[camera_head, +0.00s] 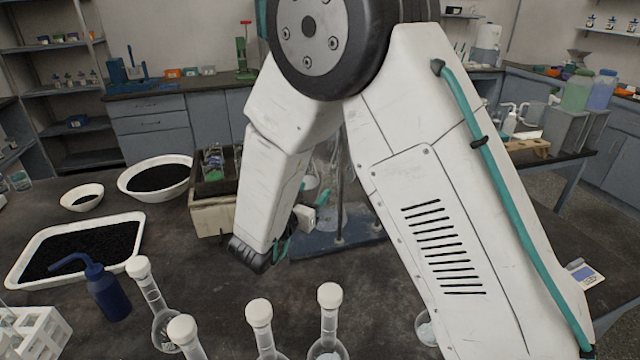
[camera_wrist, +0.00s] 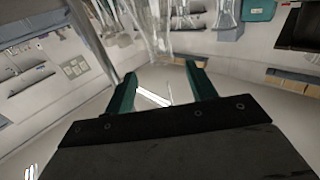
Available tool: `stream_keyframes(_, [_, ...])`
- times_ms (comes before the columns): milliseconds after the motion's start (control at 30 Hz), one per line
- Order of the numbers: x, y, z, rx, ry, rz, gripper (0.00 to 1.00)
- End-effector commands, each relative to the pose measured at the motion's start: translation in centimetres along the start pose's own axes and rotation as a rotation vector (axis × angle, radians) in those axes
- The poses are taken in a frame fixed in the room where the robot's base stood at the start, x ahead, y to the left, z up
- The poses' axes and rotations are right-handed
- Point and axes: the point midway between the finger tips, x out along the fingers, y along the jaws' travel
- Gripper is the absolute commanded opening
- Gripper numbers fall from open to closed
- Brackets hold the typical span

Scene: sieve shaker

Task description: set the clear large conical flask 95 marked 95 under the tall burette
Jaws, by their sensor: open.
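My gripper (camera_wrist: 162,82) is open in the wrist view, with its two teal fingers apart. Nothing is clearly held between them. Blurred clear glass (camera_wrist: 155,30) shows just beyond the fingers; I cannot tell which piece it is. In the head view my arm hides most of the gripper and much of the middle of the bench. Behind the arm, a stand with metal rods (camera_head: 340,190) rises from a blue base (camera_head: 325,243), with clear glass around it. I cannot make out the burette or the conical flask there for certain, and no mark 95 is readable.
Several white-stoppered flasks (camera_head: 329,315) stand along the front of the bench. A blue wash bottle (camera_head: 104,290), a white tray of black grains (camera_head: 22,272) and white bowls (camera_head: 128,182) are at left. A wooden box (camera_head: 207,216) stands beside my arm. Dark bench lies bare between.

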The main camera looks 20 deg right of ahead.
Motion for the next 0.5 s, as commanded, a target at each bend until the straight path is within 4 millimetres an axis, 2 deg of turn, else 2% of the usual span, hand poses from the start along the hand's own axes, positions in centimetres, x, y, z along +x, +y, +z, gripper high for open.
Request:
stream_keyframes(100, [-1.4, -0.1, 0.0, 0.000, -0.001, -0.002, 0.56])
stream_keyframes(200, [-1.9, 0.0, 0.0, 0.001, -0.001, -0.001, 0.56])
stream_keyframes(367, [-1.9, 0.0, -0.1, 0.004, -0.004, -0.002, 0.56])
stream_keyframes(500, [-0.9, -0.8, -1.1, 0.054, -0.072, -0.067, 0.56])
